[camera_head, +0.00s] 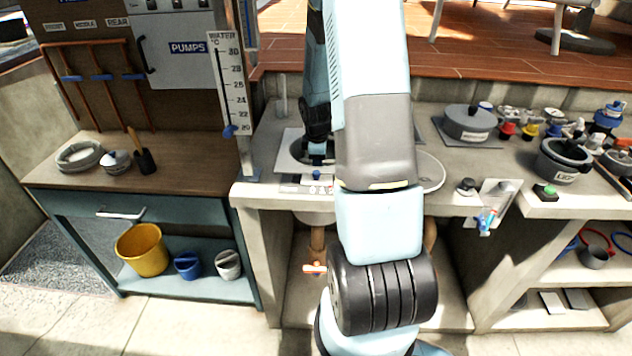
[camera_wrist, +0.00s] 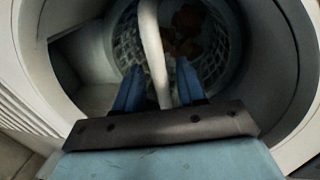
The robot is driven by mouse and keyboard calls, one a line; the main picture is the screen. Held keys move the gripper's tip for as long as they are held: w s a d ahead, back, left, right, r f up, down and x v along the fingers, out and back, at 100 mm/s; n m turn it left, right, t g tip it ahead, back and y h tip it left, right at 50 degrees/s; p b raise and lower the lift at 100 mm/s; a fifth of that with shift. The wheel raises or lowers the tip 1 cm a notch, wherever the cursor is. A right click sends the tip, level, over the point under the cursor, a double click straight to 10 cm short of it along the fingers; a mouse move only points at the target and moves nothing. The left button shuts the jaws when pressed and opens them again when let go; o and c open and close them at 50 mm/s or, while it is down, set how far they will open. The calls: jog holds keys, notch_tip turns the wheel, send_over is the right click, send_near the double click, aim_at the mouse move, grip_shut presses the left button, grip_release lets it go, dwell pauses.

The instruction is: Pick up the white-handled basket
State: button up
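In the wrist view, the basket (camera_wrist: 128,46) is a round, pale mesh basket sunk inside a round, light-walled well. Orange-brown bits lie in it. Its white handle (camera_wrist: 150,38) arches up toward the camera. My gripper (camera_wrist: 160,82) has its two blue fingers on either side of the handle, with a gap showing at least on the right. The fingers look open, and the handle's near end passes out of sight behind the dark gripper bar. In the head view, my gripper (camera_head: 318,158) points down into an opening in the counter. My arm hides most of it, and the basket does not show there.
A pale round lid (camera_head: 431,172) lies right of the opening, partly behind my arm. A thermometer board (camera_head: 232,85) stands to the left. A grey lidded pot (camera_head: 467,122) and valves crowd the right counter. A yellow bucket (camera_head: 142,249) sits on the low left shelf.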

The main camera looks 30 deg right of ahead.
grip_shut()
dwell(0.4)
